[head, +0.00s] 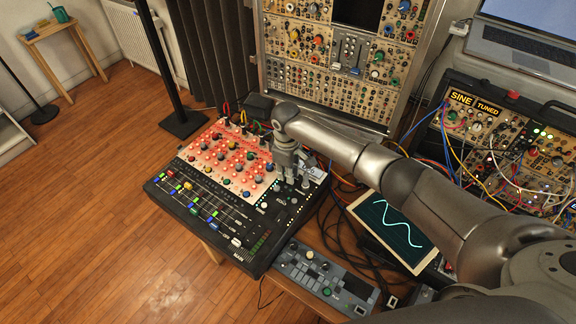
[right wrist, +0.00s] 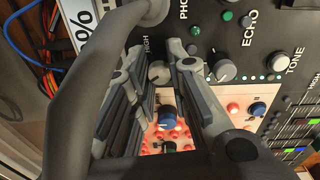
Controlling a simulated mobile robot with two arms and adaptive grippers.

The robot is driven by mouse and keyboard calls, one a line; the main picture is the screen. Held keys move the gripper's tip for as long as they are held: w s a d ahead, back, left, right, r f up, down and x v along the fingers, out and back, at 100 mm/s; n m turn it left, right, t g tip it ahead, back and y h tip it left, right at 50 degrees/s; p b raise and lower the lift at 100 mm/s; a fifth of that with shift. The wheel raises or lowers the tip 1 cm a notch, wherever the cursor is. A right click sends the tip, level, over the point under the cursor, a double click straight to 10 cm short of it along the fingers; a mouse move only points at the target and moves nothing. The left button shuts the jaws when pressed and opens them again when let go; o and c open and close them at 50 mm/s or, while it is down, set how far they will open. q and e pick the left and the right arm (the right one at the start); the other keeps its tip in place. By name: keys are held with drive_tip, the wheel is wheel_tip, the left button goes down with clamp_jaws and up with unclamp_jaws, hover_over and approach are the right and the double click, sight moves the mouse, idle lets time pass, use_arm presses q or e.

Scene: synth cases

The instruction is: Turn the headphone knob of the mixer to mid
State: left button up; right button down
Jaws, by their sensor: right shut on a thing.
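The mixer (head: 225,200) lies on a table in the head view, a dark console with sliders and a lit red section of small knobs. My right gripper (head: 291,181) points down over its right side and covers the controls there. In the right wrist view, a grey knob (right wrist: 158,73) sits between the two fingers of my right gripper (right wrist: 160,66), in line with the ECHO and TONE knobs. A partly cut-off label beginning "PHO" (right wrist: 183,8) is close to it. The fingers are shut on this knob. Its pointer cannot be made out. My left gripper is not in view.
The ECHO knob (right wrist: 222,70) and a blue-capped knob (right wrist: 167,118) are close to the fingers. A small synth (head: 325,278) and a screen with a wave (head: 395,232) lie right of the mixer. Patch cables and a tall modular rack (head: 335,95) stand behind.

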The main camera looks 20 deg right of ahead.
drive_tip(key=m+p, duration=0.2)
drive_tip(key=m, duration=0.1)
drive_tip(key=shift+a+r+m, duration=0.1)
drive_tip(key=shift+r+m, duration=0.05)
drive_tip(key=shift+m, duration=0.15)
drive_tip(key=shift+m+p, duration=0.9)
drive_tip(key=shift+m, duration=0.5)
drive_tip(key=c, duration=1.3)
unclamp_jaws()
drive_tip(key=shift+c, duration=0.2)
wheel_tip(320, 180, up, 12)
drive_tip(key=shift+a, duration=0.15)
